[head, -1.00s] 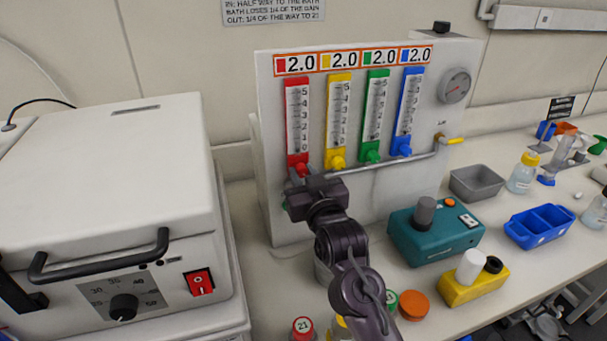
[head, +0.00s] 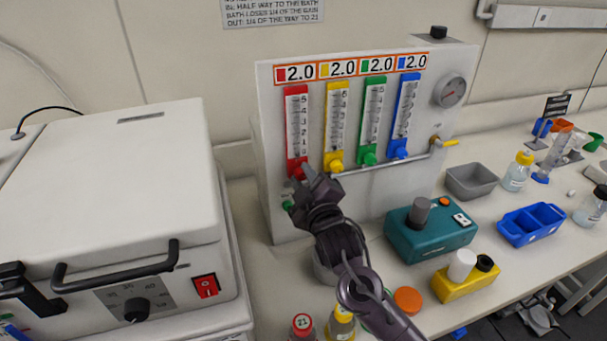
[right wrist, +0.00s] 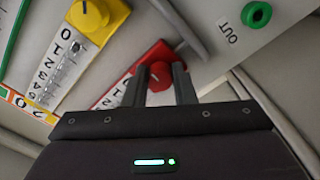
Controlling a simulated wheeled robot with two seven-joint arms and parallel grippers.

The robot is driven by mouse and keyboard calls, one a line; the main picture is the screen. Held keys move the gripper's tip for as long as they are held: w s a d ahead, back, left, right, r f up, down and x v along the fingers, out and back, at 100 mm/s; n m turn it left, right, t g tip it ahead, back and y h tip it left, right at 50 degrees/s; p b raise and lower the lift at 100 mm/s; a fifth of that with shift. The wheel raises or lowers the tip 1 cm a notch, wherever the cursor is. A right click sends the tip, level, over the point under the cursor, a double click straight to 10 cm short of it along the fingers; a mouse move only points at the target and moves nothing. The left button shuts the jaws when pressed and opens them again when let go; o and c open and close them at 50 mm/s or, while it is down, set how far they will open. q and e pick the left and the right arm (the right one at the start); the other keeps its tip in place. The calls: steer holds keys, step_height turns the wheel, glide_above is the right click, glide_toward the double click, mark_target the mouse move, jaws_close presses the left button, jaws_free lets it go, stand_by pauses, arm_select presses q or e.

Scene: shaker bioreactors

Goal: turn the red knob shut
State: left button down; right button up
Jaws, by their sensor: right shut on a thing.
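The red knob (head: 296,170) sits at the foot of the red flow tube (head: 296,125), leftmost of the tubes on the white gas panel (head: 380,200). In the right wrist view the red knob (right wrist: 160,74) lies between the two dark fingers of my right gripper (right wrist: 160,70). My right gripper (head: 304,175) is shut on the knob, which it partly hides in the head view. The gripper is tilted against the panel face. The red display (head: 296,72) reads 2.0.
A yellow knob (head: 335,160) is close by on the right. A green port (head: 287,205) marked OUT is below the red knob. A metal pipe (head: 385,163) runs along the panel. A white lidded bath (head: 110,190) stands left; bottles and a teal device (head: 430,235) stand on the bench.

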steer(key=n+p, duration=0.1)
steer(key=n, duration=0.3)
steer(key=shift+n, duration=0.4)
steer(key=n, duration=0.9)
steer(key=shift+p, duration=0.3)
steer(key=shift+n, duration=2.3)
steer(key=o, duration=1)
